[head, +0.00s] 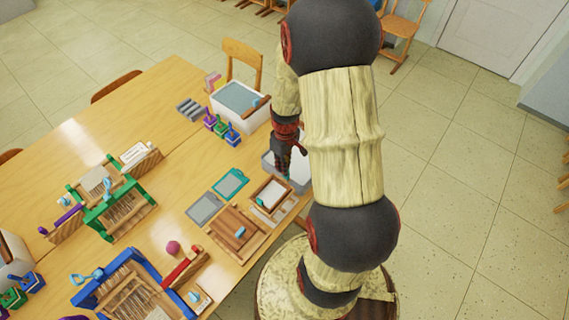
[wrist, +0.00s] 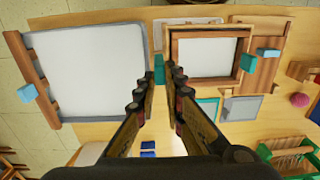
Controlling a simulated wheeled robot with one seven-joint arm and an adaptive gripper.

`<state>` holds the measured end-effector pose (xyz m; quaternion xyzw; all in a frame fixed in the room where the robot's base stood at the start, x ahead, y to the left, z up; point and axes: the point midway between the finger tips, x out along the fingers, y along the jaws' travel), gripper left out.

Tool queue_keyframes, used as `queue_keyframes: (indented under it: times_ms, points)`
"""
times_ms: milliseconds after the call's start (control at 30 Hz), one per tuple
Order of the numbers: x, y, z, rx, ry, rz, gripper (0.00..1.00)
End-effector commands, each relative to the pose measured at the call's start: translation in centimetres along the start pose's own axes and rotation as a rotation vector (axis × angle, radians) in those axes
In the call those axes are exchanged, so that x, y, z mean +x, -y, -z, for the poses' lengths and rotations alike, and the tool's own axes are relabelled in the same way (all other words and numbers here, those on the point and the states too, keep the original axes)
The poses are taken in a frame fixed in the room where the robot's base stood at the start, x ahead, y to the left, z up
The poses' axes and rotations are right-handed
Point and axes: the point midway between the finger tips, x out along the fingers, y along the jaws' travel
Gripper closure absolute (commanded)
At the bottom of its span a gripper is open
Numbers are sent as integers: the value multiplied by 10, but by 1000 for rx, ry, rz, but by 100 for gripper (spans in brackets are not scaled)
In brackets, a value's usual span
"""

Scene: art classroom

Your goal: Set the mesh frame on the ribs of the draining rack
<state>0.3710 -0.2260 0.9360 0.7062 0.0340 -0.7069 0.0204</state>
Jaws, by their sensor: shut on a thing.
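The mesh frame (wrist: 175,48) is a brown wooden frame around a pale sheet, with teal tabs on two opposite sides. In the head view the frame (head: 270,194) is at the table's right edge, below my gripper. My gripper (wrist: 160,78) is shut on its left teal tab in the wrist view. In the head view my gripper (head: 284,167) is partly covered by my arm. I cannot tell whether the frame touches what is under it. A green-ended rack with wooden ribs (head: 122,213) stands on the left of the table; a blue-sided ribbed rack (head: 131,298) stands nearer.
A white tub (wrist: 88,70) lies left of the gripper in the wrist view. Grey and teal flat panels (head: 204,209), a wooden board (head: 236,230) and a pink ball (head: 173,247) lie between frame and racks. Another white tub (head: 240,112) stands behind. Bare table shows around (head: 160,105).

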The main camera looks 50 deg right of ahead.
Motion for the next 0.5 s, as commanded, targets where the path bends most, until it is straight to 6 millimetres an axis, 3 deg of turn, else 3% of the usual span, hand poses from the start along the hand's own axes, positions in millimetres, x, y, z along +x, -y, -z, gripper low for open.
queue_keyframes:
  times_ms: [500]
  points:
    - [37, -1, 0, 1, 0, 0, 100]
